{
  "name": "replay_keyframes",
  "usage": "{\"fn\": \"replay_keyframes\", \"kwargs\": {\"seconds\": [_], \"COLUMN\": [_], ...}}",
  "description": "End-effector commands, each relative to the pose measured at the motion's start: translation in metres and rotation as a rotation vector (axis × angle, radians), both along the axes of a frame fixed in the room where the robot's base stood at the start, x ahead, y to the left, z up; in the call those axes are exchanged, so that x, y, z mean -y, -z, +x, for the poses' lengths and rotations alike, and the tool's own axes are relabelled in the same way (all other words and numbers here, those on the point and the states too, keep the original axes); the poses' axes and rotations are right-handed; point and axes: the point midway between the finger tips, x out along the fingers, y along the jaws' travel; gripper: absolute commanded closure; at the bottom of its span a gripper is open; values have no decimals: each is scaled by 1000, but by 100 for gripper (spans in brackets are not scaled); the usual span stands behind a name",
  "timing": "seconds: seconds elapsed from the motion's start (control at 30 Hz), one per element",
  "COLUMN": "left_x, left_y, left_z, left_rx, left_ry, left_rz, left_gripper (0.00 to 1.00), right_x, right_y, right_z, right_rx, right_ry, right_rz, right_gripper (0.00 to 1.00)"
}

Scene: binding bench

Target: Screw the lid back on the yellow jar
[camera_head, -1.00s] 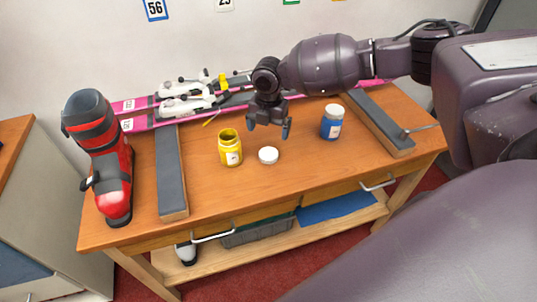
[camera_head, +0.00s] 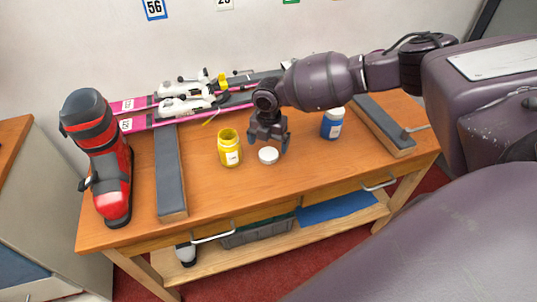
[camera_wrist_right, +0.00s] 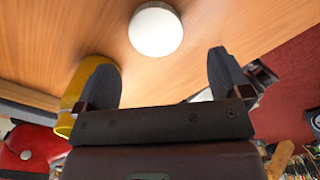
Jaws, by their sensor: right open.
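The yellow jar (camera_head: 230,148) stands upright and open-topped on the wooden bench. The white lid (camera_head: 268,156) lies flat on the bench just right of the jar. My right gripper (camera_head: 268,148) is open and empty, pointing down above and just behind the lid. In the right wrist view the lid (camera_wrist_right: 156,29) lies beyond the two spread fingertips (camera_wrist_right: 160,72), not between them. The yellow jar (camera_wrist_right: 88,88) shows there partly behind the left finger. My left gripper is not in view.
A blue jar with a white cap (camera_head: 332,123) stands to the right. A red ski boot (camera_head: 110,165) and a grey-topped block (camera_head: 170,175) are at the left. Pink skis (camera_head: 140,118) lie at the back. Another block (camera_head: 383,125) lies at the right. The front middle is clear.

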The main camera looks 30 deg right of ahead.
Motion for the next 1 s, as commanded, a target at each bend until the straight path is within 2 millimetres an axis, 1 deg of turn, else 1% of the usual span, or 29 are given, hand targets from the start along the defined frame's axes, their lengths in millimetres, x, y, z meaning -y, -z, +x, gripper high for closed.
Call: {"fn": "replay_keyframes", "kwargs": {"seconds": [0.07, 0.3, 0.4, 0.53, 0.83, 1.0], "left_x": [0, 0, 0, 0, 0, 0], "left_y": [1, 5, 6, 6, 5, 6], "left_z": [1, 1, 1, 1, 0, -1], "left_rx": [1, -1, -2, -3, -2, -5], "left_ry": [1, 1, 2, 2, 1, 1], "left_rz": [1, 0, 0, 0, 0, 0], "left_gripper": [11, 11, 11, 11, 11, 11], "right_x": [0, 0, 0, 1, 1, 1], "right_y": [6, 39, 48, 52, 51, 51], "right_z": [1, 4, 4, 4, 4, 4], "right_rx": [-1, -3, -1, -1, 0, 0], "right_ry": [-1, -1, 0, 0, 1, 1], "right_rz": [0, 0, 0, 0, 0, 0], "right_gripper": [4, 4, 4, 4, 4, 31]}}
